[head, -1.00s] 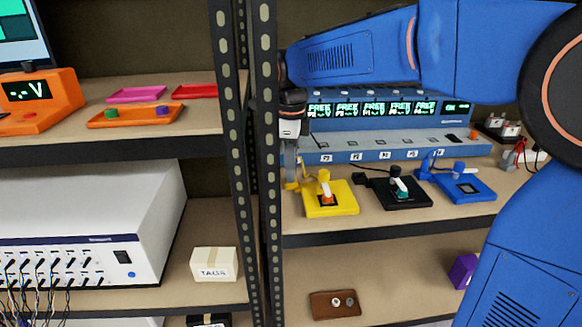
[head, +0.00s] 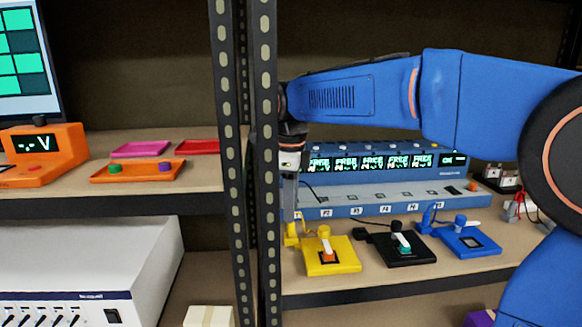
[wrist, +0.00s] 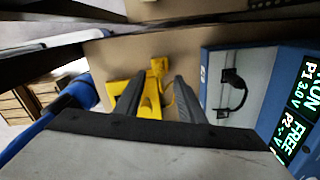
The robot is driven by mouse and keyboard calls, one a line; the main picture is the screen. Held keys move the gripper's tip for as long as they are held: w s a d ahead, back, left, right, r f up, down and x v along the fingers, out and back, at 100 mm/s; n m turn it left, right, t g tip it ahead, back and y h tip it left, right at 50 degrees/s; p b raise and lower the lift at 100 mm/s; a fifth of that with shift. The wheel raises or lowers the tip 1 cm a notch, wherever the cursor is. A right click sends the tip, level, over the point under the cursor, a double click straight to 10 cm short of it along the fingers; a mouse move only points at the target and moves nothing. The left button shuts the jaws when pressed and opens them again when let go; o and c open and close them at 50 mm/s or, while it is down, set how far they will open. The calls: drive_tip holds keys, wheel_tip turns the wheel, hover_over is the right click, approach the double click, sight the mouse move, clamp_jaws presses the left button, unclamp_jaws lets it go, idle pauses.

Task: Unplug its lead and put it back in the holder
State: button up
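My gripper (head: 290,207) hangs pointing down behind the shelf post's right side, above a small yellow part (head: 291,234) left of the yellow unit (head: 333,262). In the wrist view my gripper (wrist: 158,77) is open, and the yellow unit (wrist: 148,107) shows beyond and between its fingers. I see nothing held. The head view shows part of a thin dark lead near the dock (head: 350,208)'s left end.
A black unit (head: 405,253) and a blue unit (head: 470,243) stand right of the yellow one. The perforated shelf post (head: 266,150) is close beside my gripper. An orange meter (head: 38,160) and small trays (head: 140,149) are on the left shelf.

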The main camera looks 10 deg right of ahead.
wheel_tip(320, 180, up, 10)
drive_tip(key=r, duration=0.1)
drive_tip(key=s+d+f+n+t, duration=0.1)
drive_tip(key=s+d+f+n, duration=0.1)
drive_tip(key=s+d+n, duration=0.4)
drive_tip(key=s+d+f+n+t, duration=0.2)
drive_tip(key=s+d+f+n, duration=0.5)
drive_tip(key=s+f, duration=0.3)
drive_tip(key=s+d+f+n+t, duration=0.1)
drive_tip(key=s+d+f+n, duration=0.7)
drive_tip(key=f, duration=0.4)
drive_tip(key=shift+s+d+f+t, duration=0.15)
drive_tip(key=shift+s+d+t, duration=0.3)
drive_tip(key=shift+s, duration=0.5)
drive_tip(key=shift+o, duration=0.6)
